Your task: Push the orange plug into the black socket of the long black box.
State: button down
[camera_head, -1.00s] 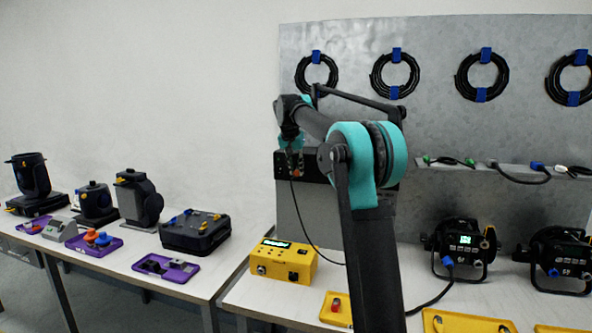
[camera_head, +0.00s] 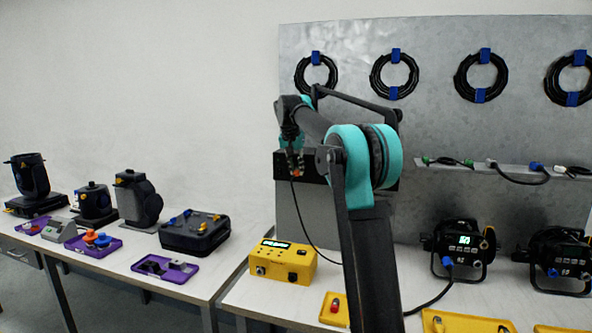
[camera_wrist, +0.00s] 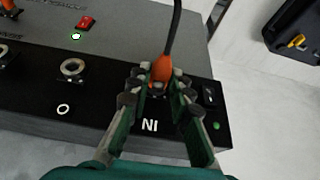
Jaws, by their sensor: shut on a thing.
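In the wrist view my gripper (camera_wrist: 157,90) is shut on the orange plug (camera_wrist: 161,70). Its black cable (camera_wrist: 173,38) runs up from the plug. The fingers and plug are at the front of the long black box (camera_wrist: 35,105), just above a white "IN" mark. The black socket there is hidden behind the plug and fingers, so I cannot tell how deep the plug sits. In the head view my gripper (camera_head: 294,168) is at the left part of the long black box (camera_head: 317,168), which my arm partly covers.
Coiled cables (camera_head: 395,75) hang on the grey panel.

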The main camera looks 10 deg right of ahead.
jog(key=shift+w, duration=0.1)
jog(key=c, duration=1.3)
grip_release()
